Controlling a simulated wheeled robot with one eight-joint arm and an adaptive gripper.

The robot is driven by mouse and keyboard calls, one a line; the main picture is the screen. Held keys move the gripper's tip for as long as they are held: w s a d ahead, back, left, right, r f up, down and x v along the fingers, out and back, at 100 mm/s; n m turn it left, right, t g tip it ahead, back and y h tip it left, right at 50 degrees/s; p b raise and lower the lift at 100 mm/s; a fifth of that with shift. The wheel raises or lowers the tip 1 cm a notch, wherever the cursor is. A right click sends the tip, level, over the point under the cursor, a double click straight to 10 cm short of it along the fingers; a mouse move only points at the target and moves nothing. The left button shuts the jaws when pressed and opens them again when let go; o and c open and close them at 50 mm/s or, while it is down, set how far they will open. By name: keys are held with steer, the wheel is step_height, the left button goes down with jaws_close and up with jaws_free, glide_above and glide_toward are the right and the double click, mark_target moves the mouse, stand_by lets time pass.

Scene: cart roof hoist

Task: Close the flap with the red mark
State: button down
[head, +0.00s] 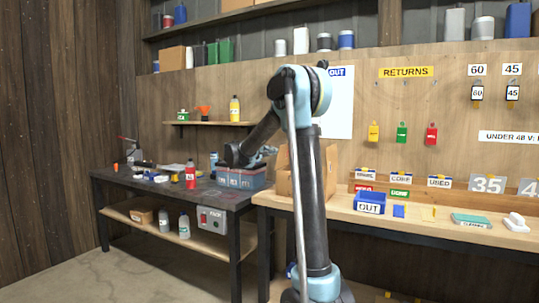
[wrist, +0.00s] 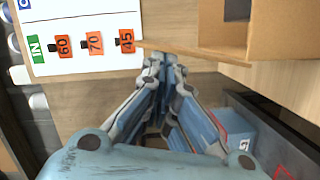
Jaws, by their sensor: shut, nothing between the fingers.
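A cardboard box (head: 328,170) stands on the bench behind my arm in the head view, partly hidden by it. In the wrist view the box (wrist: 278,30) is at the upper right, and a thin tan panel (wrist: 205,53), which looks like a flap, sticks out from it. I cannot make out a red mark on this panel. My gripper (wrist: 160,60) is shut and empty, its fingertips close to the panel's left end; I cannot tell whether they touch. In the head view my gripper (head: 268,150) is small, left of the box.
A blue-grey bin (head: 240,178) stands on the dark bench below my gripper. A red bottle (head: 190,175) is left of it. A blue OUT tray (head: 370,203) is on the right bench. In the wrist view a white board (wrist: 80,35) with orange tags is at the upper left.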

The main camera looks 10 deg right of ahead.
steer(key=s+d+f+m+t+y, duration=0.1)
steer(key=s+d+f+m+y, duration=0.2)
steer(key=s+d+f+m, duration=0.3)
steer(key=shift+s+d+f+m+y, duration=0.35)
steer(key=shift+d+m, duration=1.1)
steer(key=shift+m, duration=1.15)
steer(key=shift+w, duration=0.1)
